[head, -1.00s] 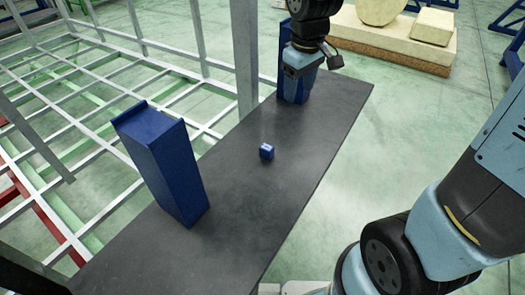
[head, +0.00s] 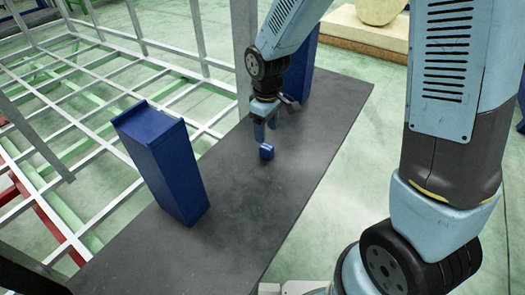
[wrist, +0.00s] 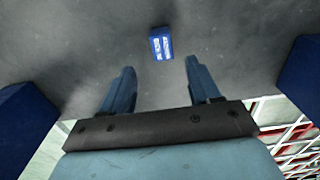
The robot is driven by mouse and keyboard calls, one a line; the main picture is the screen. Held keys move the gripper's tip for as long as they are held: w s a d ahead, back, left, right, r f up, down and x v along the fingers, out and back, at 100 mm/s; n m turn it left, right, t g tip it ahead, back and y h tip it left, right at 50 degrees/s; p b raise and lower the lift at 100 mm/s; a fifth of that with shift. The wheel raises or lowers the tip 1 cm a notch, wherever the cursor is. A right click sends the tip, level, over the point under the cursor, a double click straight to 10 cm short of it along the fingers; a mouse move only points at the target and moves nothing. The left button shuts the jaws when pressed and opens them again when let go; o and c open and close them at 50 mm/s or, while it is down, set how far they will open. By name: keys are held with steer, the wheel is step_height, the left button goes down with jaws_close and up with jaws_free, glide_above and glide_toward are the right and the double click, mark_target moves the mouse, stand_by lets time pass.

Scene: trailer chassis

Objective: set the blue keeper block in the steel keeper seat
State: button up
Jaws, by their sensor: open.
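The small blue keeper block (head: 267,151) lies on the dark grey table (head: 235,235), near its middle. In the wrist view the block (wrist: 161,43) shows two pale marks on its face and lies ahead of the fingertips, near the midline between them. My gripper (head: 265,128) points down just above and behind the block in the head view. In the wrist view my gripper (wrist: 158,78) is open, with nothing between its two blue fingers. I cannot make out a steel keeper seat in either view.
A tall blue box (head: 165,165) stands on the table at left. Another blue box (head: 301,70) stands at the far end, partly behind my arm. A grey upright post (head: 243,55) and a white frame (head: 95,90) border the table's left side. Table front is clear.

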mark_target(267, 146)
steer(key=shift+s+d+f, duration=0.1)
steer(key=shift+s+f, duration=0.05)
steer(key=shift+f, duration=3.05)
jaws_close()
